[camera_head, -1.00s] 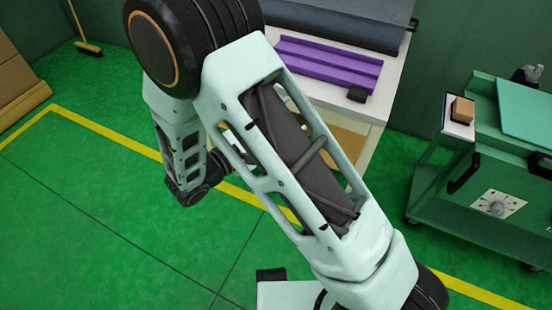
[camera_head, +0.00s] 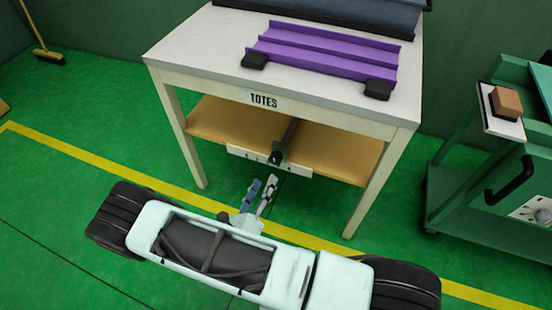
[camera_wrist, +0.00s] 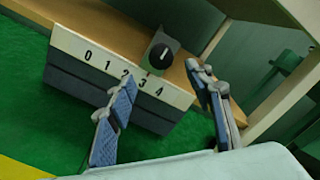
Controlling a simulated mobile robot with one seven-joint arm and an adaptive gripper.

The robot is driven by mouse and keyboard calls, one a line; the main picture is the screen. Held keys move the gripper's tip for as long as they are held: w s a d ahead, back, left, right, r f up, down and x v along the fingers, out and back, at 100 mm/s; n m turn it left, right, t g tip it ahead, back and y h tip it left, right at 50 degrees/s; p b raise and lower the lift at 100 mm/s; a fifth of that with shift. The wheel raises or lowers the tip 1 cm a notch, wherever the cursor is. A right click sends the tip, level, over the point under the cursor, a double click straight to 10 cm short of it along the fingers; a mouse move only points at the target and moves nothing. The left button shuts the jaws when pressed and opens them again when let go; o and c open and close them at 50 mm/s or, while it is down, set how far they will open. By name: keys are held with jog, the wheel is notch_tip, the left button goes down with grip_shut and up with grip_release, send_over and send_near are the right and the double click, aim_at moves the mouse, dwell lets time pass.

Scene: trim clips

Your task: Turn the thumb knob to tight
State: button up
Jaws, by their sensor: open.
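A black round knob (camera_wrist: 162,55) with a short white line on its face shows in the wrist view, above a white strip (camera_wrist: 75,45) numbered 0 to 4. In the head view the same dark knob (camera_head: 278,157) sits at the front of the shelf under the table, on the white strip (camera_head: 240,152). I see no word "tight" on the strip. My gripper (camera_head: 261,188) is open in front of the knob and apart from it. In the wrist view its two blue-grey fingers (camera_wrist: 162,78) are spread, empty, with the knob beyond the gap between them.
The white table (camera_head: 185,50) labelled TOTES carries a purple channelled piece (camera_head: 325,50). Its legs stand either side of the tan shelf (camera_head: 225,120). A green cart (camera_head: 470,200) at right has a partly visible white dial plate (camera_head: 530,209).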

aim_at(274, 162)
jog(key=b+x, duration=0.2)
jog(key=x, duration=0.6)
jog(key=shift+w+d, duration=0.2)
jog(key=shift+w, duration=0.05)
jog(key=shift+w+d, duration=0.2)
jog(key=shift+w, duration=0.45)
jog(key=shift+c, duration=0.6)
jog(key=c, duration=1)
